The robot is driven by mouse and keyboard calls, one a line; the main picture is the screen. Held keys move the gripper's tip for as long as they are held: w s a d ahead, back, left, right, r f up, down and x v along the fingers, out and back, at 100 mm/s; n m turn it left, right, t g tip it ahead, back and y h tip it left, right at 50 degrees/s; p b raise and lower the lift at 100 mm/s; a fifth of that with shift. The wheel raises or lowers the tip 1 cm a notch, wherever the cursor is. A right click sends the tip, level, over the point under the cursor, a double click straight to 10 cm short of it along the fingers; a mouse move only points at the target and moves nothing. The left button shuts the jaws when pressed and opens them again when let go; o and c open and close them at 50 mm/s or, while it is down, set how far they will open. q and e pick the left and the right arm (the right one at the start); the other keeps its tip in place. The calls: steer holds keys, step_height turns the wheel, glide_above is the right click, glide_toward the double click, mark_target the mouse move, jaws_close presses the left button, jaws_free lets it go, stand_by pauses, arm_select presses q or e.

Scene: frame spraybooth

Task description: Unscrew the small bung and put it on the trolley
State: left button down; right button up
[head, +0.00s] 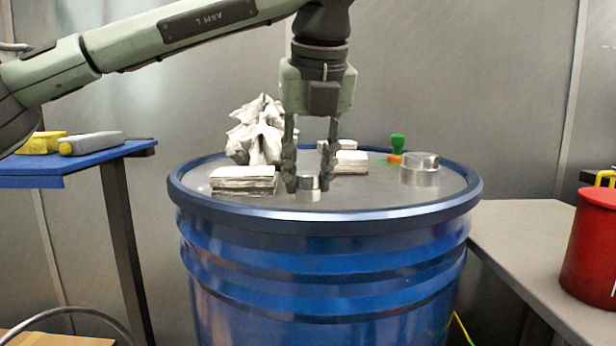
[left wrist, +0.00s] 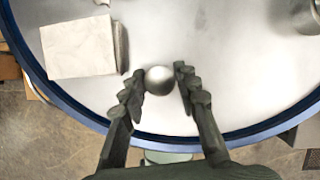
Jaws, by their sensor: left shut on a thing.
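The small bung (head: 308,190) is a short silver cylinder at the near side of the blue drum's grey top (head: 370,199). My left gripper (head: 309,174) points straight down and is shut on it, one finger on each side. In the left wrist view the bung (left wrist: 159,80) shows as a round silver cap between the fingertips (left wrist: 160,84). It looks upright and at the drum top; whether its thread is still engaged is hidden. A blue-topped stand (head: 30,182) at the left may be the trolley. My right gripper is not in view.
On the drum top are a paper stack (head: 244,181), crumpled white cloth (head: 257,135), a larger silver bung (head: 420,170) and a green-handled item (head: 397,146). Yellow and grey items (head: 91,143) lie on the blue stand. A red can (head: 592,245) stands on the grey right-hand table (head: 520,235).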

arm_select(q)
steer(key=c, duration=2.3)
jaws_free()
steer(key=shift+n+y, duration=0.5)
steer(key=shift+n, duration=0.7)
steer(key=shift+n+g+y, duration=0.3)
steer(key=shift+n+g, duration=0.1)
steer(key=shift+n, duration=0.6)
steer(key=n+y, duration=0.1)
steer(key=n, duration=0.1)
steer(key=shift+n, duration=0.3)
steer(key=shift+r, duration=0.15)
steer(key=shift+w+r+n+g+p, duration=0.15)
steer(key=shift+n+g+p, duration=0.1)
steer(key=shift+n+p, duration=0.25)
steer(key=shift+s+r+n+g+p, duration=0.1)
steer(key=shift+n+g+p, duration=0.15)
steer(key=shift+n+p, duration=0.25)
jaws_close()
steer(key=shift+w+f+n+g+y+p, duration=0.1)
steer(key=shift+n+g+y+p, duration=0.3)
steer(key=shift+n+p, duration=0.45)
steer(key=shift+f+n, duration=0.2)
steer(key=shift+n, duration=0.25)
